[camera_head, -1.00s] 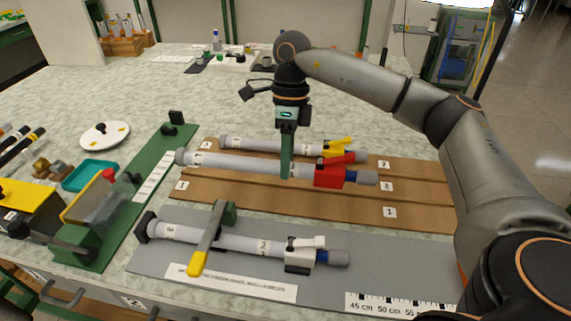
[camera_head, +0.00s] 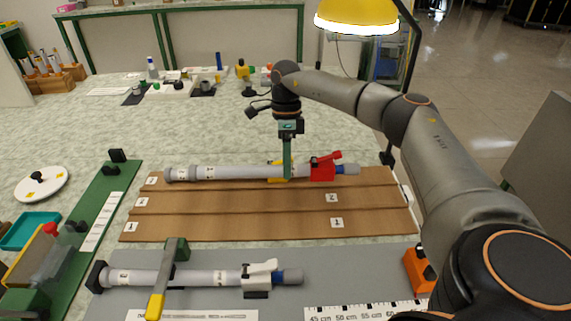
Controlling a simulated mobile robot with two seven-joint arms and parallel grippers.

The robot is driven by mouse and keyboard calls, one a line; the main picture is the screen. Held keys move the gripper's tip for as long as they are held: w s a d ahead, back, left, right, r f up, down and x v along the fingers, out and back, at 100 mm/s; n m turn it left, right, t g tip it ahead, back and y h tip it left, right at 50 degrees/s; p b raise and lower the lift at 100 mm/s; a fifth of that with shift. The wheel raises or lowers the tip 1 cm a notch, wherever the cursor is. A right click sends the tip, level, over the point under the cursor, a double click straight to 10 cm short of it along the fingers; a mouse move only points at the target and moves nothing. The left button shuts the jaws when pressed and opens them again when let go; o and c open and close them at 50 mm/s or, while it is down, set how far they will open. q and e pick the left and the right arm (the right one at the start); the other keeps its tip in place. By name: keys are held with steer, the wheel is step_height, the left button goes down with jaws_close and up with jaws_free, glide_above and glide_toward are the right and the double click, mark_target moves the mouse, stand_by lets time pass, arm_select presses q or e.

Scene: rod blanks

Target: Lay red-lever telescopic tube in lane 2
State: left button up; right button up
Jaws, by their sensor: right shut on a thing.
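The red-lever tube (camera_head: 235,173) is a long grey tube with a red clamp and lever near its right end and a blue section beyond. My right gripper (camera_head: 287,175) points down and is shut on it, just left of the red clamp. The tube lies level, left to right, and appears over the back of the brown lane board (camera_head: 235,230). Its height above the board is hard to tell. A yellow-lever piece (camera_head: 274,180) shows behind it; its tube is mostly hidden. Lane 2, with its number label (camera_head: 331,198), looks bare. My left gripper is out of view.
A white-lever tube (camera_head: 205,278) lies on the grey mat (camera_head: 340,270) in front, under a yellow-ended bar (camera_head: 156,304). A green fixture (camera_head: 92,205) stands left of the board. An orange block (camera_head: 417,272) sits at right. The table behind the board is mostly clear.

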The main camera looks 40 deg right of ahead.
steer(key=shift+r+p, duration=0.15)
steer(key=shift+p, duration=0.3)
step_height(320, 180, down, 4)
steer(key=shift+f+b, duration=0.25)
steer(key=shift+b, duration=0.9)
steer(key=shift+f+b, duration=0.4)
steer(key=shift+f, duration=0.35)
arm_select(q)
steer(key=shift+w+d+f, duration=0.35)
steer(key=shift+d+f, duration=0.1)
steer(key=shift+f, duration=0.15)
arm_select(e)
steer(key=shift+f, duration=0.6)
arm_select(q)
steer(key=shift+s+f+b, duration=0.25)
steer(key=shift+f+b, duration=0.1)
steer(key=shift+b, duration=0.05)
arm_select(e)
steer(key=shift+f, duration=0.45)
steer(key=o, duration=1)
steer(key=shift+o, duration=0.2)
